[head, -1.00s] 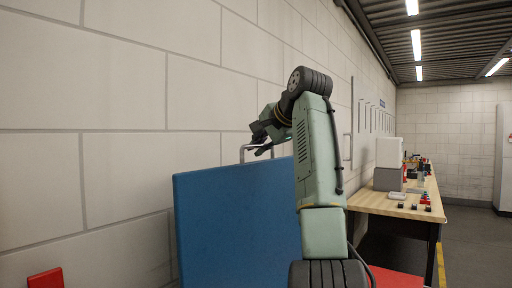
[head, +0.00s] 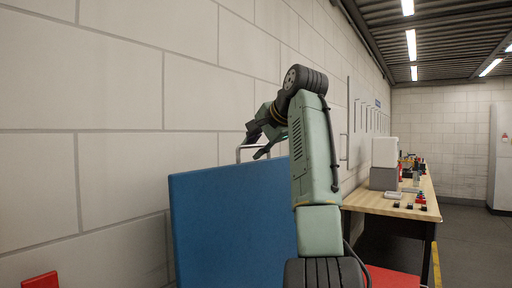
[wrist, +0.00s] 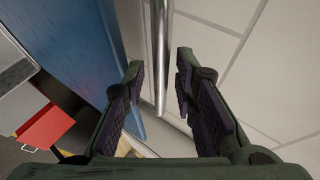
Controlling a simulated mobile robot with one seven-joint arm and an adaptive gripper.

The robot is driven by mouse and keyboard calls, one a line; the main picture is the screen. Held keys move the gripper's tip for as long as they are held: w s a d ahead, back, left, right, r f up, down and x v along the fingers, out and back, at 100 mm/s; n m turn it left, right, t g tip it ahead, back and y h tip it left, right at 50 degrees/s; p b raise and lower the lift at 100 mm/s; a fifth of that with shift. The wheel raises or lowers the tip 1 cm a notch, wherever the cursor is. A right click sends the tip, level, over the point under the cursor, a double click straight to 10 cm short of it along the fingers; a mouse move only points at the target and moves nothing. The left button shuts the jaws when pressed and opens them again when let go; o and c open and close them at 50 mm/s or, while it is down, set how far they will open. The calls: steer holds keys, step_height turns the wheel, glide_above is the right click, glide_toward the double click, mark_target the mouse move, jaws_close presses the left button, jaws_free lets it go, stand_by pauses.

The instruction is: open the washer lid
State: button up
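The washer lid (head: 225,225) is a large blue panel standing up near the white block wall in the head view. Its metal bar handle (head: 239,152) rises above the top edge, partly hidden by my gripper (head: 258,143). In the wrist view the blue lid (wrist: 88,45) is at the left, and the handle bar (wrist: 161,45) runs down between the two fingers of my gripper (wrist: 160,80). The fingers are apart, with a visible gap on both sides of the bar. The washer body is mostly hidden behind my arm.
The block wall (head: 110,90) is close behind the lid. A wooden workbench (head: 385,198) with a grey-white machine (head: 384,165) and several small parts stands at the right. A red surface (head: 392,277) shows low beside my arm. Open floor (head: 470,250) lies at the far right.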

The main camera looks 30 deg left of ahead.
steer(key=shift+d, duration=0.1)
steer(key=v, duration=1.2)
steer(key=shift+f, duration=0.1)
stand_by(0.3)
